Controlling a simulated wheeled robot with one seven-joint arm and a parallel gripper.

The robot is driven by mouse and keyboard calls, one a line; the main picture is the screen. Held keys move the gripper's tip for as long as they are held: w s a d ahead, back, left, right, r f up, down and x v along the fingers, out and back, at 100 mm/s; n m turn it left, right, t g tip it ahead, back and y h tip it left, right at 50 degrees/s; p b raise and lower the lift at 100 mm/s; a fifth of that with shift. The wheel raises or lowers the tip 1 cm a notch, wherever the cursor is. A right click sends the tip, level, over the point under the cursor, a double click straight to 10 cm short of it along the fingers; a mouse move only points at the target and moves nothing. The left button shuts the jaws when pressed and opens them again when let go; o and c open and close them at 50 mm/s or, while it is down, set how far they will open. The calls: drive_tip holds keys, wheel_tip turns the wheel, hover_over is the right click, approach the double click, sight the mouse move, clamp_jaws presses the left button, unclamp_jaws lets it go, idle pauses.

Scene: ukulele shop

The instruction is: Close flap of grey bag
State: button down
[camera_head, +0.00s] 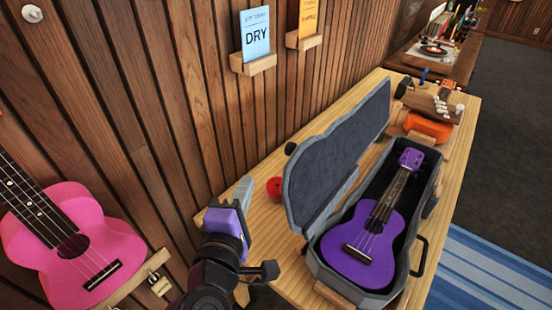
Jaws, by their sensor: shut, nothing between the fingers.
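The grey bag looks like a hard ukulele case (418,250), lying open on the wooden table with a purple ukulele (362,245) inside. Its flap, a grey lid with dark lining (335,160), stands raised along the case's left side, tilted toward the wall. My gripper (244,188), grey and purple, is shut and empty. It is to the left of the lid, on its outer side by the wall, with a visible gap between them. The lid's outer face is mostly hidden.
A red ball-like item (274,188) lies on the table (258,222) between my gripper and the lid. An orange item (427,127) and a ukulele headstock (445,103) are behind the case.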

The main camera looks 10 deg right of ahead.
drive_tip(key=w+d+r+m+g+h+p, duration=0.1)
drive_tip(key=w+d+r+h+p, duration=0.15)
drive_tip(key=w+d, duration=0.4)
drive_tip(key=shift+s+d+r, duration=0.2)
drive_tip(key=shift+s+r, duration=0.1)
drive_tip(key=shift+s, duration=0.25)
drive_tip(key=shift+s+d+r, duration=0.15)
drive_tip(key=shift+s+r, duration=0.1)
drive_tip(key=shift+s, duration=0.3)
drive_tip(key=shift+d, duration=0.1)
